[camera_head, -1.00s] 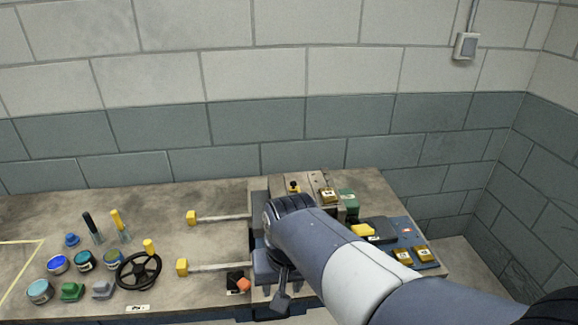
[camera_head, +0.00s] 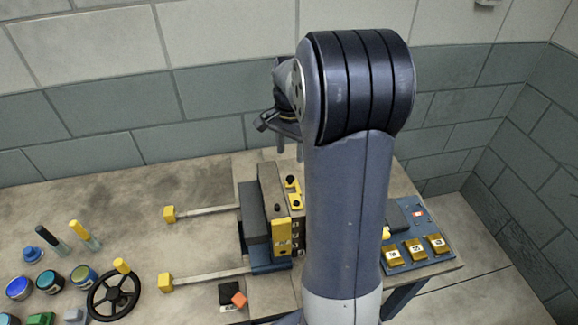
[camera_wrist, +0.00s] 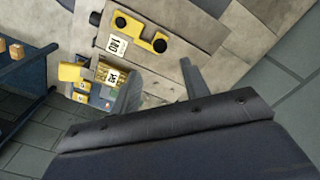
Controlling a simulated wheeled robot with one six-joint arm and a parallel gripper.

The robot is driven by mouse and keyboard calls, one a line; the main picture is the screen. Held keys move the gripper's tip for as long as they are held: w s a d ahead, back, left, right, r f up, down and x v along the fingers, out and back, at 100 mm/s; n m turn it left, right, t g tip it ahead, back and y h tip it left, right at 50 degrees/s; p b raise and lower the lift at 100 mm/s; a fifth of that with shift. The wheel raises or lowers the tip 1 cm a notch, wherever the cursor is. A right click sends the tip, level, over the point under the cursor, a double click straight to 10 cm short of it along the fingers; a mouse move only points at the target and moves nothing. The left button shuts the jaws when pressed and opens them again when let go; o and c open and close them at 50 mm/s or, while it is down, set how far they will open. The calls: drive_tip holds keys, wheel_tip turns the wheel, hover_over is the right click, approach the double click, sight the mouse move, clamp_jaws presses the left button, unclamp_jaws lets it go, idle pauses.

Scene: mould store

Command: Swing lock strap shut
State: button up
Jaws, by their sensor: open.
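The lock strap (camera_head: 294,192) is a yellow bar with dark round knobs, on top of the upright mould block (camera_head: 267,198). It lies along the right part of the block, and a separate dark knob stands on the part to its left. In the wrist view the strap (camera_wrist: 140,33) shows from above, beside a label reading 110. My gripper (camera_head: 289,153) points down above and behind the block, its fingers apart. The wrist view shows both fingers (camera_wrist: 160,88) open and empty, apart from the strap. My arm hides the block's right side.
A yellow labelled piece (camera_head: 281,237) is on the block's front. Two yellow-ended rods (camera_head: 205,212) reach left. A blue panel (camera_head: 417,250) with yellow blocks lies right.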

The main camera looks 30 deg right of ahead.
sight(290, 177)
wheel_tip(290, 177, down, 9)
drive_tip(key=shift+r+p, duration=0.1)
drive_tip(key=shift+p, duration=0.55)
drive_tip(key=shift+c, duration=0.4)
clamp_jaws()
